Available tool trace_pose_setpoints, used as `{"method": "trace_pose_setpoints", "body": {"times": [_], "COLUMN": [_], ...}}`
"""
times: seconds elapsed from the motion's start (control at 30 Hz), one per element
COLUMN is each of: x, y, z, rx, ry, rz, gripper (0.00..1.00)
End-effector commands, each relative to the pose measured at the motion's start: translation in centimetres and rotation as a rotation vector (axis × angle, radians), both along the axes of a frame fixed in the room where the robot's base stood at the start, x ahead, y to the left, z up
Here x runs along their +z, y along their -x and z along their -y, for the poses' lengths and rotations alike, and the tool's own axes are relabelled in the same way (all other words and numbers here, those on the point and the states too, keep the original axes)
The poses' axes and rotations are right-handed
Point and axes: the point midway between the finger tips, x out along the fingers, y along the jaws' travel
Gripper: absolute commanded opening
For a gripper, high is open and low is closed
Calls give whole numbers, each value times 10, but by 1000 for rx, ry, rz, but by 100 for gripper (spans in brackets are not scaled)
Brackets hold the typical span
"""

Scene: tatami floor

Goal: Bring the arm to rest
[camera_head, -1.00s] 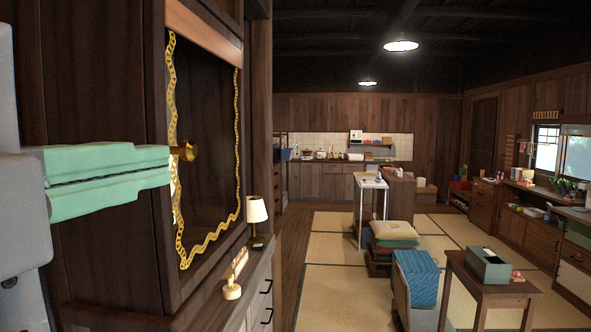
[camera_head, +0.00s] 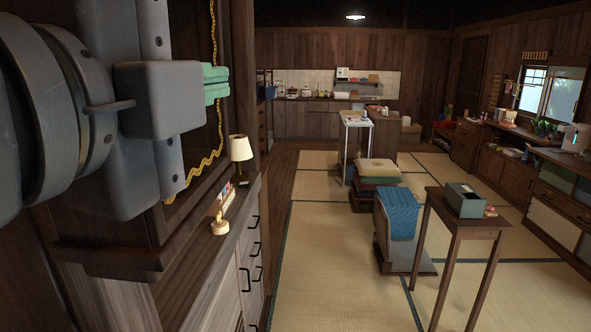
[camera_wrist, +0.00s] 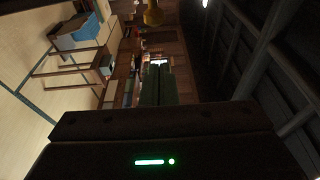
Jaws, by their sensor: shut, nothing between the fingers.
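My gripper (camera_head: 215,83) shows in the head view at upper left, beyond my grey wrist and arm links. Its green fingers lie together with nothing between them. They are in front of the dark wooden cabinet (camera_head: 236,60) with the gold wavy trim; whether they touch it I cannot tell. In the wrist view the shut green fingers (camera_wrist: 158,88) point away from the camera, with a brass knob (camera_wrist: 153,14) beyond them at the top. My arm hides much of the cabinet front.
A wooden table (camera_head: 467,226) with a grey-green box (camera_head: 465,200) stands at right. A chair with a blue cloth (camera_head: 397,213) and stacked cushions (camera_head: 379,170) stand mid-room. Tatami at front centre is clear.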

Motion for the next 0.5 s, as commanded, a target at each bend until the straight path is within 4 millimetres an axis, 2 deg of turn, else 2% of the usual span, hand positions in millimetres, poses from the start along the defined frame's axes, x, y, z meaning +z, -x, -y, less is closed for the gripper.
{"method": "trace_pose_setpoints", "body": {"times": [0.07,0.3,0.5], "x": [1,3,1], "y": [-10,-10,-10], "z": [5,-31,-44], "rx": [-5,0,3], "ry": [-2,8,8], "rz": [0,4,3], "gripper": [0,0,0]}}
